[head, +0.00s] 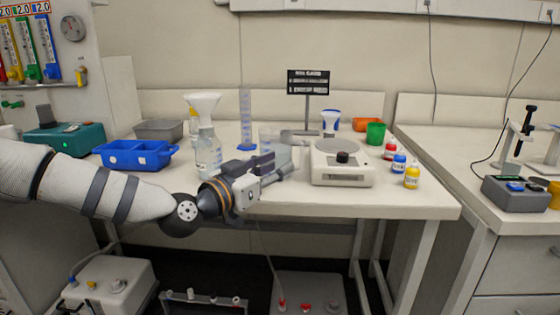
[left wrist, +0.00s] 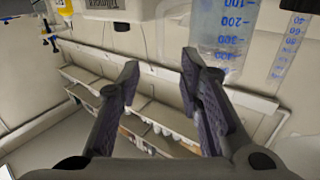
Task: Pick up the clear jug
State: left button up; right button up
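The clear jug (head: 275,146) stands on the white bench in the head view, partly hidden behind my left gripper. In the left wrist view a clear vessel with blue volume marks (left wrist: 222,30), which looks like the jug, is just beyond the right-hand finger and not between the fingers. My left gripper (head: 272,170) is at the bench's front edge, in front of the jug and pointing right. In the left wrist view its two dark fingers (left wrist: 160,68) are spread apart with nothing between them. I cannot tell whether a finger touches the vessel. My right gripper is not in view.
A bottle with a white funnel (head: 203,130) stands left of the jug, and a tall measuring cylinder (head: 246,118) stands behind. A white balance (head: 342,168) is close on the right. A blue tray (head: 135,154) is at the left. Small bottles stand further right.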

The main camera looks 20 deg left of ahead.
aim_at(301, 156)
pick_arm(q)
jog(key=x, duration=0.3)
jog(key=f+b+x, duration=0.1)
jog(key=x, duration=0.4)
jog(key=shift+w+f, duration=0.25)
jog(key=shift+w, duration=0.05)
jog(key=shift+w+r, duration=0.1)
jog(key=shift+r, duration=0.15)
grip_shut()
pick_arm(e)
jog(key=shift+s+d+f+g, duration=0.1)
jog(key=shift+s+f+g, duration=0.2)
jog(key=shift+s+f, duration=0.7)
